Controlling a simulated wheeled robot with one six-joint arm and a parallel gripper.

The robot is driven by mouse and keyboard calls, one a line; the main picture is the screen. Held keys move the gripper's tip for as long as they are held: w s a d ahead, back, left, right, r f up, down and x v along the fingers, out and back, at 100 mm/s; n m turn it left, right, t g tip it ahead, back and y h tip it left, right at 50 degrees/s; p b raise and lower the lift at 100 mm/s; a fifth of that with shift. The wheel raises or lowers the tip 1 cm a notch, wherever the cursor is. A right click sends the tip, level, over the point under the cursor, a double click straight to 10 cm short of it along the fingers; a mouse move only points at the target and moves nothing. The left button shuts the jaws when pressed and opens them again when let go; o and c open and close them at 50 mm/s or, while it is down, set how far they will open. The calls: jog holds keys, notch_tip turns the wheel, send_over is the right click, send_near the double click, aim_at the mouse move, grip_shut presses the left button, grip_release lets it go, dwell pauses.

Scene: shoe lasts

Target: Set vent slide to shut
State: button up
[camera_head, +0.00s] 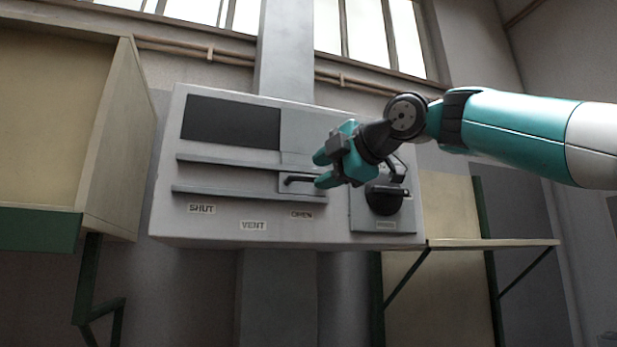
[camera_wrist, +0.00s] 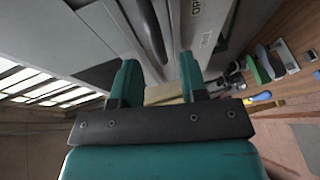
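The vent slide (camera_head: 285,187) is on the front of a grey wall box (camera_head: 170,213), between two horizontal rails. Its dark handle (camera_head: 299,180) is at the right end, above the OPEN label (camera_head: 302,215). The SHUT label (camera_head: 201,208) is at the left and the VENT label (camera_head: 253,225) lies between and lower. My gripper (camera_head: 322,170) is open at the right end of the handle. In the wrist view its two teal fingers (camera_wrist: 158,72) are apart, and the handle (camera_wrist: 152,28) shows ahead between them. I cannot tell whether they touch it.
A black knob (camera_head: 384,199) on a grey plate is just right of my gripper. A dark opening (camera_head: 231,122) is above the rails. A cream cabinet (camera_head: 112,135) stands left and a shelf (camera_head: 490,243) right. The rail run left of the handle is clear.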

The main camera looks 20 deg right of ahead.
aim_at(312, 178)
jog(key=shift+p+x, duration=0.45)
jog(key=shift+x, duration=1.9)
jog(key=shift+c, duration=0.3)
grip_shut()
